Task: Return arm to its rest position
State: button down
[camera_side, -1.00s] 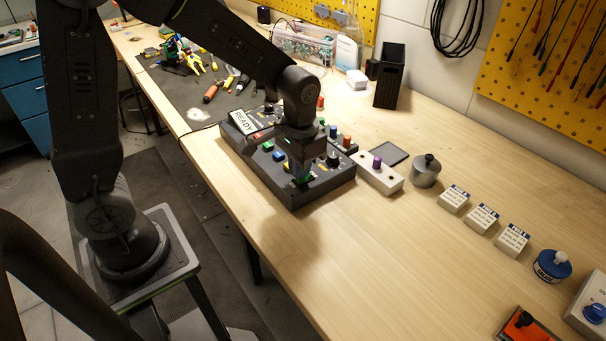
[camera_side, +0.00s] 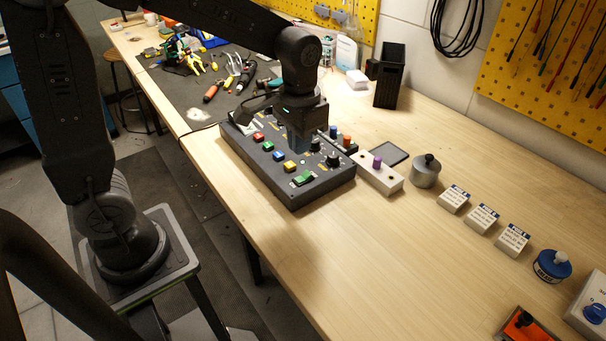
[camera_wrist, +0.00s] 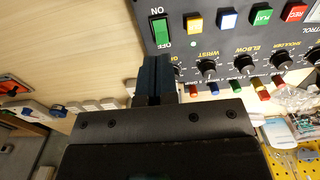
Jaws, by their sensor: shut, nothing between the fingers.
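My gripper (camera_side: 300,143) is over the dark control panel (camera_side: 240,164) on the wooden bench, above its right half. In the wrist view my gripper (camera_wrist: 156,62) shows its fingers together and empty, beside the green ON/OFF switch (camera_wrist: 160,31). That switch also shows at the panel's near right corner in the side view (camera_side: 303,178). Red, blue and yellow buttons line the panel's front, and knobs stand behind them. In the side view I cannot clearly see the fingertips or tell how high they are above the panel.
Right of the panel are a white block with a purple knob (camera_side: 391,181), a grey lidded pot (camera_side: 426,170), labelled white blocks (camera_side: 482,217) and a blue-lidded jar (camera_side: 552,264). A black holder (camera_side: 391,76) stands behind. Tools lie on a dark mat at the left. The front bench is clear.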

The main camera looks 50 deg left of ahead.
jog(key=s+r+t, duration=0.5)
jog(key=s+r, duration=0.2)
jog(key=s, duration=0.6)
jog(key=shift+s+a+r+t, duration=0.2)
jog(key=shift+s+a+t, duration=0.15)
jog(key=shift+a, duration=0.1)
